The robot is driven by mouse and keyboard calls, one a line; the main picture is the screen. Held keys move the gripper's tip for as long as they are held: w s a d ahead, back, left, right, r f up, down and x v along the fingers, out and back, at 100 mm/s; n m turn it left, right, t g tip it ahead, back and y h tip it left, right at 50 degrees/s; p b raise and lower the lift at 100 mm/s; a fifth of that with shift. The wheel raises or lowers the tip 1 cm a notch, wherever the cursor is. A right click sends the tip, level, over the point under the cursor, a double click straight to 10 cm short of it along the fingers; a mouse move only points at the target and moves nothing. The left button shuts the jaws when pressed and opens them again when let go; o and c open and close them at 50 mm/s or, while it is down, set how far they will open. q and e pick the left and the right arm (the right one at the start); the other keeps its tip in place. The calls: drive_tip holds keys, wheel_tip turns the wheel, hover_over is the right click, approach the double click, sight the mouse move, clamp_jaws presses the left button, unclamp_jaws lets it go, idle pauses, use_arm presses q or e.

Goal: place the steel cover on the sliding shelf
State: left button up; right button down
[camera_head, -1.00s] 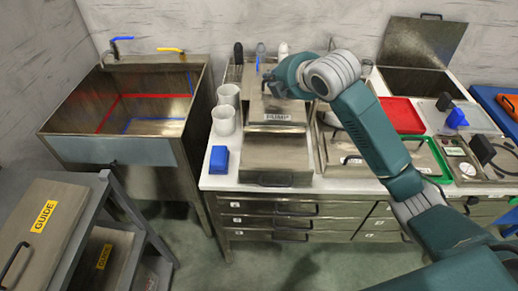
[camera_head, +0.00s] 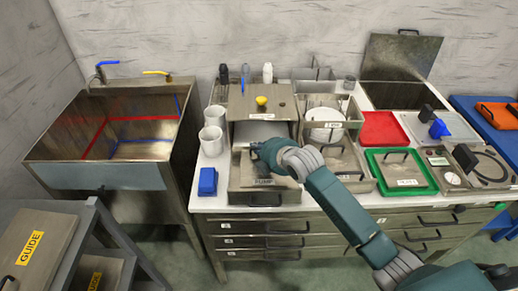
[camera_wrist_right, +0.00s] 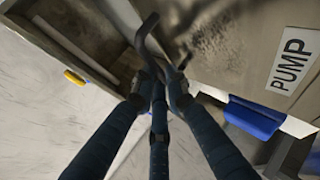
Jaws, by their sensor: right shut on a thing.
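The steel cover (camera_head: 247,172), labelled PUMP, is a flat plate with a dark handle, in front of the opened pump box (camera_head: 262,110). It is over the pulled-out sliding shelf (camera_head: 240,199), whose front and handle show below the cover's near edge. I cannot tell whether the cover touches the shelf. My right gripper (camera_head: 262,152) is shut on the cover's handle and hides part of the cover. In the right wrist view, the fingers (camera_wrist_right: 157,80) close around the handle, with the cover (camera_wrist_right: 225,65) to the right. My left gripper is not in view.
White cups (camera_head: 212,138) and a blue block (camera_head: 208,181) stand left of the shelf. A yellow knob (camera_head: 261,101) tops the pump box. To the right are a steel lid (camera_head: 345,160), a green tray (camera_head: 433,185) and a red tray (camera_head: 383,130). A sink (camera_head: 60,175) is at left.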

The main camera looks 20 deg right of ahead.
drive_tip(key=shift+f, duration=0.25)
drive_tip(key=c, duration=1.7)
unclamp_jaws()
drive_tip(key=shift+f, duration=0.1)
drive_tip(key=shift+c, duration=0.2)
drive_tip(key=v, duration=1.2)
drive_tip(key=shift+b, duration=0.3)
